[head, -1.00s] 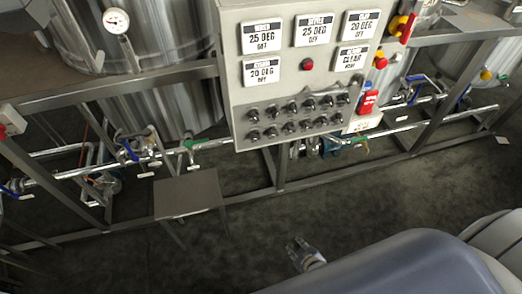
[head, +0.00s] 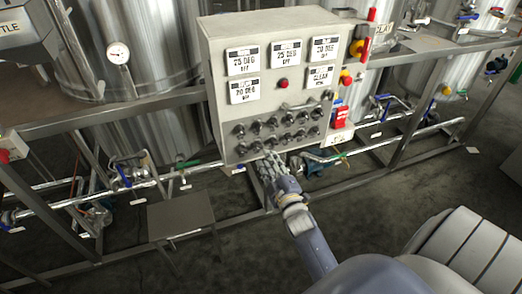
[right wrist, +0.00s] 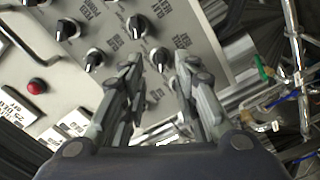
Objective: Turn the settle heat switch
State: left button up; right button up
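The grey control panel (head: 212,75) carries two rows of black rotary switches (head: 273,123) below its displays. Switch labels are too small to read in the head view, so I cannot tell which one is settle heat. My right gripper (head: 265,163) is at the panel's lower edge, below the bottom row. In the right wrist view the right gripper (right wrist: 158,60) is open, with one black switch (right wrist: 160,58) showing between its fingertips. I cannot tell whether the fingers touch it. Other switches (right wrist: 137,25) sit close by. My left gripper is not in view.
A red button (head: 283,84) and a horizontal handle (head: 300,105) are on the panel. A small grey table (head: 180,216) stands lower left.

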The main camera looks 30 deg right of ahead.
aim_at(261, 148)
jog(key=x, duration=0.5)
jog(key=shift+w, duration=0.25)
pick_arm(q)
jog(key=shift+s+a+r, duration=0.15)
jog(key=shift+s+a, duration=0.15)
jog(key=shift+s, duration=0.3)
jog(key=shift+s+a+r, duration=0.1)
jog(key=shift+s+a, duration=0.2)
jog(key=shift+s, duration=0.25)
pick_arm(e)
jog(key=shift+w, duration=0.15)
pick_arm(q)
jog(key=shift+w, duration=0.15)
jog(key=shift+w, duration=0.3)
pick_arm(e)
jog(key=shift+r, duration=0.1)
grip_shut()
